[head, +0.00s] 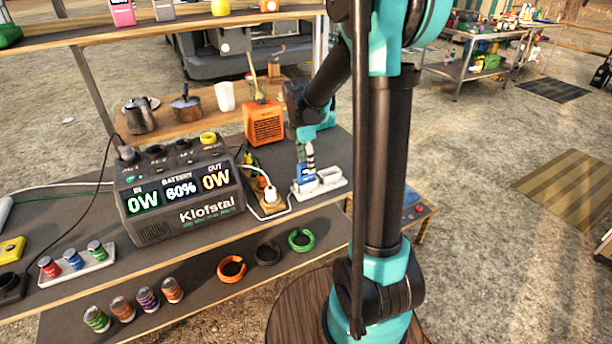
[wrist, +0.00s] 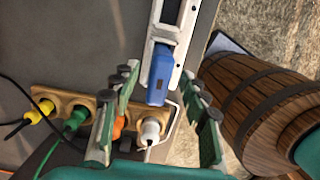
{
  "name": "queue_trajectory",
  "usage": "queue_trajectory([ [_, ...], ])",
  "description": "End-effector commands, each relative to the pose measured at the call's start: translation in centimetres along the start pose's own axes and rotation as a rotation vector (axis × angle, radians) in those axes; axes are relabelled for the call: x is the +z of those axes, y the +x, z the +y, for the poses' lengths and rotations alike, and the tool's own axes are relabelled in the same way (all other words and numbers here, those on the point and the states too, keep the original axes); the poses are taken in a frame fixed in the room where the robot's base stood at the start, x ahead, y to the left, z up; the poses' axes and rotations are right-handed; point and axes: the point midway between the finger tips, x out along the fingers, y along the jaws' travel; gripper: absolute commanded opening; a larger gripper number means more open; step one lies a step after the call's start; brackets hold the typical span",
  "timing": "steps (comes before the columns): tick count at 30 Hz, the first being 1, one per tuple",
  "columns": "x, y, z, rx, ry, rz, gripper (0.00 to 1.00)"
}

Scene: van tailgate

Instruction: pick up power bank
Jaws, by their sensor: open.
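A blue block, which I take to be the power bank (wrist: 160,74), sits at the near end of a white holder (wrist: 185,28) in the wrist view. In the head view the blue block (head: 305,173) shows in the left part of the white holder (head: 330,183), on the grey tabletop, partly hidden by my gripper. My gripper (head: 307,160) is just above it. In the wrist view my gripper (wrist: 160,78) is open, with one finger on each side of the blue block and gaps to both. I cannot tell its height above the block.
A wooden socket strip (wrist: 75,107) with yellow, green, orange and white plugs lies close by. A white cable (wrist: 178,112) runs beside the white plug. The Klofstal power station (head: 180,190) and an orange heater (head: 264,123) stand nearby. A wooden barrel (wrist: 250,95) is on the right.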

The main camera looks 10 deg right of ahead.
Motion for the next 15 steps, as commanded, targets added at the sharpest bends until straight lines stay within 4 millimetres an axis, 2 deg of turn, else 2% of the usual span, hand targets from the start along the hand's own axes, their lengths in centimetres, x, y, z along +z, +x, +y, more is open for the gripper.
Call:
queue_trajectory([
  [9, -0.2, 4.1, 0.0, 0.000, 0.001, 0.000, 0.45],
  [15, -0.2, 4.7, 0.0, 0.000, 0.000, 0.000, 0.45],
])
